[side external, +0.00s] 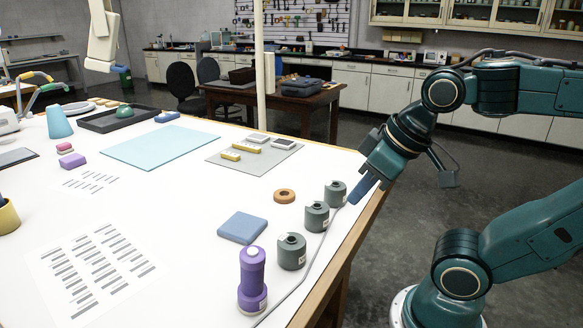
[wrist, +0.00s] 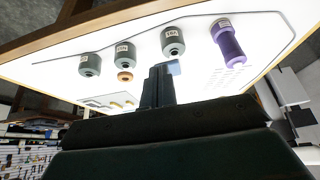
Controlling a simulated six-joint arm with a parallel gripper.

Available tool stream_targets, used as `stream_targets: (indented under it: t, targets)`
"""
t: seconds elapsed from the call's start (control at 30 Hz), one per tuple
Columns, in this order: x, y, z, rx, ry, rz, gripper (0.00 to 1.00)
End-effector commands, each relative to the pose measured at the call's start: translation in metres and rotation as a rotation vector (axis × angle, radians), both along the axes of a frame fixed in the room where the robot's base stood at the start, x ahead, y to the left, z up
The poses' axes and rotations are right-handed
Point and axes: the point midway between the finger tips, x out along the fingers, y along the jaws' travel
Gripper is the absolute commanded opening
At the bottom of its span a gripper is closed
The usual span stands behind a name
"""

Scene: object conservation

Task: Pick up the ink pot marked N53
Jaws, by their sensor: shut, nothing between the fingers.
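Three grey-green ink pots stand in a row near the table's right edge: the far pot (side external: 335,193), the middle pot (side external: 316,217) and the near pot (side external: 291,252). In the wrist view they appear as a left pot (wrist: 89,65), a middle pot (wrist: 125,52) and a right pot (wrist: 172,42). Each has a small pale label there, too small to read surely, so I cannot tell which is N53. My gripper (side external: 361,189) is shut and empty, above the table's edge just right of the far pot and apart from it. Its fingers also show in the wrist view (wrist: 158,74).
A purple bottle-like object (side external: 252,281) stands nearest in the row. A blue square block (side external: 242,227) and an orange-brown ring (side external: 284,196) lie left of the pots. A thin grey cable (side external: 312,258) runs along the table's right side. The white tabletop farther left is partly clear.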

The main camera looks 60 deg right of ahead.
Motion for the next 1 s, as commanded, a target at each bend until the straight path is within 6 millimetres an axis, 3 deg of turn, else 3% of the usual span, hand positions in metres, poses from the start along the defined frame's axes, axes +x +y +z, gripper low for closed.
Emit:
stream_targets:
  t: [0.27,0.6,0.7,1.0]
  targets:
    - [0.0001,0.0,0.0,0.0,0.0,0.0,0.0]
    - [0.0001,0.0,0.0,0.0,0.0,0.0,0.65]
    - [0.0001,0.0,0.0,0.0,0.0,0.0,0.8]
    - [0.0006,-0.0003,0.0003,0.002,0.002,-0.006,0.8]
